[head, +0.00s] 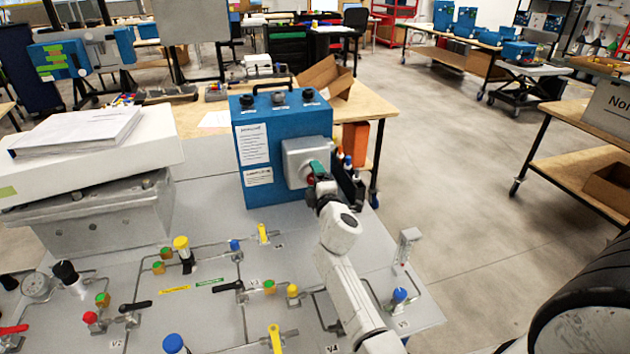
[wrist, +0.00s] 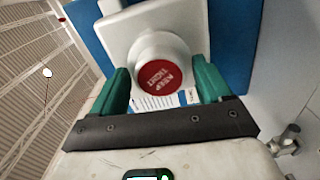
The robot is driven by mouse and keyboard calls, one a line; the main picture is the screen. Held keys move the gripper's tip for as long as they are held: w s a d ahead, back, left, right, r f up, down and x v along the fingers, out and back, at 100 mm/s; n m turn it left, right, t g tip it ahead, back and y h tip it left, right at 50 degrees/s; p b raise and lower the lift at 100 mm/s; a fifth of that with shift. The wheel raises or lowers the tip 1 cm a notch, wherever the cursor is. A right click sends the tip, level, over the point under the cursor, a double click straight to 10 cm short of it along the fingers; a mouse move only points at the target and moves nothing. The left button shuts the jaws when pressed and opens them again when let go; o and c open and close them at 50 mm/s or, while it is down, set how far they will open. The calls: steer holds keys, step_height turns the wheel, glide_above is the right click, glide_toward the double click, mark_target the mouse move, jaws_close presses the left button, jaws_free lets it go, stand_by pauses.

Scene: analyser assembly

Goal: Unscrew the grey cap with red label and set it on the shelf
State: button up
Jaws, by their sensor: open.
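The grey cap (wrist: 142,54) with a round red label sits on a light grey square housing in the wrist view. The label carries white lettering. My gripper (wrist: 162,84) is open, with one green finger on each side of the cap. A gap shows beside each finger, and I cannot tell whether either tip touches. In the head view my gripper (head: 314,172) is at the front of the housing (head: 296,151) on the blue analyser box (head: 258,127). It hides most of the cap there, with only a bit of red showing. I cannot clearly pick out the shelf.
The grey panel (head: 210,262) below carries pipes, valves and coloured knobs (head: 181,243). A white slab (head: 95,150) with papers lies at left. Dark and orange items (head: 354,145) stand just right of the analyser. Open floor (head: 450,170) lies farther right.

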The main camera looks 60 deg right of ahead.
steer(key=m+b, duration=0.2)
steer(key=m, duration=0.9)
steer(key=shift+c, duration=0.3)
steer(key=c, duration=1)
steer(key=n+p, duration=0.2)
steer(key=n, duration=2.2)
steer(key=shift+c, duration=0.2)
